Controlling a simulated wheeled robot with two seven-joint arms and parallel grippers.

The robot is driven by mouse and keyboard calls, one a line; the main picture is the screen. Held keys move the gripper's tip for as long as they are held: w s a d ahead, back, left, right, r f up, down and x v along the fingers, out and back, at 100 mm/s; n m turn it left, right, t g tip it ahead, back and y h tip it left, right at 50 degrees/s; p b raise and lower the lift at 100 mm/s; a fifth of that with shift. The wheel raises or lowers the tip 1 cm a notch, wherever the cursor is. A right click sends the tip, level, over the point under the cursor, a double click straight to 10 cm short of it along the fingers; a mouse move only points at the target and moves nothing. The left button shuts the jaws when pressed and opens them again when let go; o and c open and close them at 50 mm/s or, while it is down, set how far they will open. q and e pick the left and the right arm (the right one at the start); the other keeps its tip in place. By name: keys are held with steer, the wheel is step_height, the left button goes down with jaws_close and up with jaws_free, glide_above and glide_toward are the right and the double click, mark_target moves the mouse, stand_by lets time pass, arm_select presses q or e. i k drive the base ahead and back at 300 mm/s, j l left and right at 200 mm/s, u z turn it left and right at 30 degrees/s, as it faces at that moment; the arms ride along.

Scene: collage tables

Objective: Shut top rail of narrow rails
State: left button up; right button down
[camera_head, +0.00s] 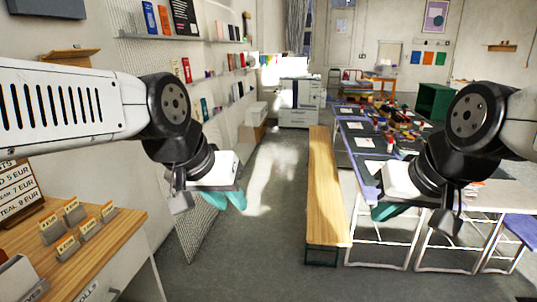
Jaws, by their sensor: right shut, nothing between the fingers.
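I cannot make out the narrow rails or their top rail for certain in the head view. A wood-topped white cabinet (118,262) stands at the lower left, with part of a word printed on its front; whether it holds the rails I cannot tell. My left gripper (224,200), with teal fingers, hangs in the air right of this cabinet. I see nothing held in it, but the gap between its fingers is unclear. My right gripper (384,212) is shut and empty, in front of the near end of the long work table (352,142).
A wooden bench (325,190) stands along the table. Small label cards (74,210) and a price board (18,190) stand on the cabinet. A perforated wall panel with shelves (165,37) is at left. A grey floor aisle (272,200) is free between panel and bench.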

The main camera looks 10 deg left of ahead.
mark_target(76, 52)
steer(key=i+u, duration=0.45)
steer(key=i+l+u, duration=0.4)
steer(key=i+j, duration=0.1)
